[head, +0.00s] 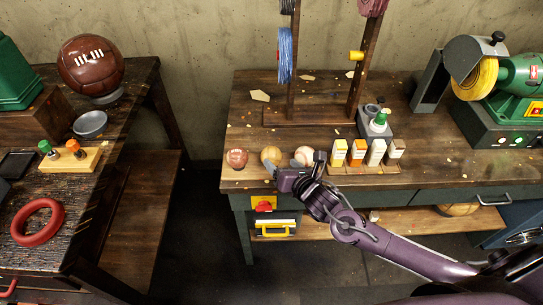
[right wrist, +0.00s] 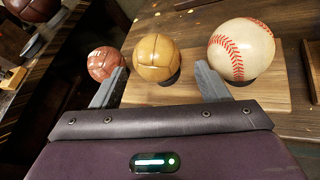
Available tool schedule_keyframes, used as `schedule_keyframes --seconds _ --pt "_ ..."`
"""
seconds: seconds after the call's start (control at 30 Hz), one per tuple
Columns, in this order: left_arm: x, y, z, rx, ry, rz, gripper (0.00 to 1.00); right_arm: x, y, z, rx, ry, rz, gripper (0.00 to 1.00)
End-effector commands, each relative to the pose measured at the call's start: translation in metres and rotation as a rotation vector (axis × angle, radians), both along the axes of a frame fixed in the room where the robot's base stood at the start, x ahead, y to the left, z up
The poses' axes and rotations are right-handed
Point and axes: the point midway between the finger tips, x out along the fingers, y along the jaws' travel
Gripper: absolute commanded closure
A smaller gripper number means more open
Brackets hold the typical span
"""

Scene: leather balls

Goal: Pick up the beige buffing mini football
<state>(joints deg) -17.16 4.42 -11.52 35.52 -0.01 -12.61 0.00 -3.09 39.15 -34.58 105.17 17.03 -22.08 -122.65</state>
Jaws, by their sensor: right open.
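The beige mini football (head: 271,155) is the middle one of three small balls in a row on the right workbench. In the right wrist view the beige ball (right wrist: 158,57) shows tan panels with dark seams and sits on a wooden board (right wrist: 190,95). My right gripper (head: 276,172) is at the near side of the row. In the right wrist view its two fingers (right wrist: 160,84) are apart, with the beige ball ahead of the gap between them and nothing held. My left gripper is not in view.
A small brown ball (head: 237,158) stands left of the beige one and a baseball (head: 304,156) stands right, both close by. A wooden rack (head: 320,112) rises behind. A grinder (head: 495,80) is at far right.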

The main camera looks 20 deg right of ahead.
Motion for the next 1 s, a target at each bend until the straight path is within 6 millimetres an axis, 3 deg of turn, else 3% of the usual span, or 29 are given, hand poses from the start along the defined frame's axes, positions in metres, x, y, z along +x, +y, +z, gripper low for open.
schedule_keyframes --seconds 0.5,0.83,1.0 --pt "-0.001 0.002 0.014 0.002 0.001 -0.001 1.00 0.053 0.015 -0.020 0.006 0.002 -0.002 0.31" --pt "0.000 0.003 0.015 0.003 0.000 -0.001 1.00 0.060 0.016 -0.024 0.006 0.003 -0.001 0.31" --pt "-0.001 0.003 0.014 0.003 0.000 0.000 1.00 0.060 0.016 -0.024 0.005 0.003 -0.001 0.51"
